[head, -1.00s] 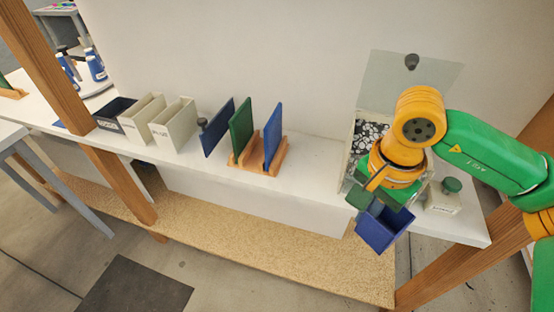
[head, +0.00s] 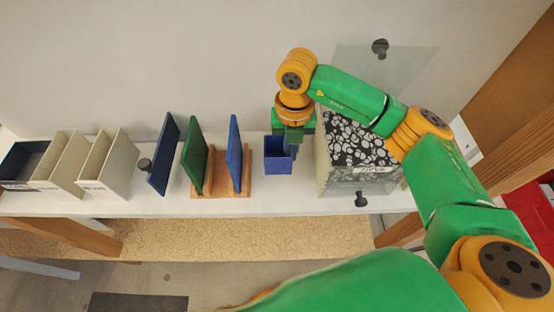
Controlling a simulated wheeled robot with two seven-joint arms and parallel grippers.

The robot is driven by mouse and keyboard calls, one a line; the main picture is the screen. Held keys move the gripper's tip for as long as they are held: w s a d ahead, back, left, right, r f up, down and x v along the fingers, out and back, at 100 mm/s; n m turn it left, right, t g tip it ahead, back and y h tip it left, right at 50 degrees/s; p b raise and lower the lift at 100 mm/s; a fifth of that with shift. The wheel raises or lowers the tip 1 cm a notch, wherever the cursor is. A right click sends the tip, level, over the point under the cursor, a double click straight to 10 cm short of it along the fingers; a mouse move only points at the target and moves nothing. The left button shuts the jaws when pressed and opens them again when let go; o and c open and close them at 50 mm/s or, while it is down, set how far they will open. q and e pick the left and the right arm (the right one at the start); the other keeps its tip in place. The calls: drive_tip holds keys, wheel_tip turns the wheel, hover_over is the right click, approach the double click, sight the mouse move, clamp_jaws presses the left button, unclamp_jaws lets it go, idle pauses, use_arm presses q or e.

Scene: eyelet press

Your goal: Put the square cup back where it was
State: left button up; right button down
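The square cup (head: 277,160) is dark blue and open at the top. It is upright at the back of the white shelf (head: 225,207), between the wooden rack and the patterned box. My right gripper (head: 292,138) points down at the cup's back right rim, and its fingers appear shut on that wall. The fingertips are partly hidden by the cup. I cannot tell whether the cup's base touches the shelf. My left gripper is not in view.
A wooden rack (head: 220,190) holds green and blue panels left of the cup. Cream bins (head: 112,165) and a dark bin (head: 22,165) stand far left.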

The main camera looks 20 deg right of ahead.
drive_tip(key=p, duration=0.1)
hover_over(291, 180)
drive_tip(key=f, duration=0.4)
drive_tip(key=shift+s+f, duration=0.3)
drive_tip(key=shift+w+f, duration=0.15)
drive_tip(key=shift+f, duration=0.45)
drive_tip(key=shift+w+f, duration=0.15)
drive_tip(key=shift+f, duration=0.45)
drive_tip(key=shift+w+f, duration=0.1)
drive_tip(key=shift+w, duration=0.15)
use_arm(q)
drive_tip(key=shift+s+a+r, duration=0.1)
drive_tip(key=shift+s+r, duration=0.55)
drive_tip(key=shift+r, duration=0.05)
use_arm(e)
drive_tip(key=shift+s+f, duration=0.1)
drive_tip(key=c, duration=1.4)
unclamp_jaws()
drive_tip(key=shift+s, duration=0.1)
drive_tip(key=o, duration=0.3)
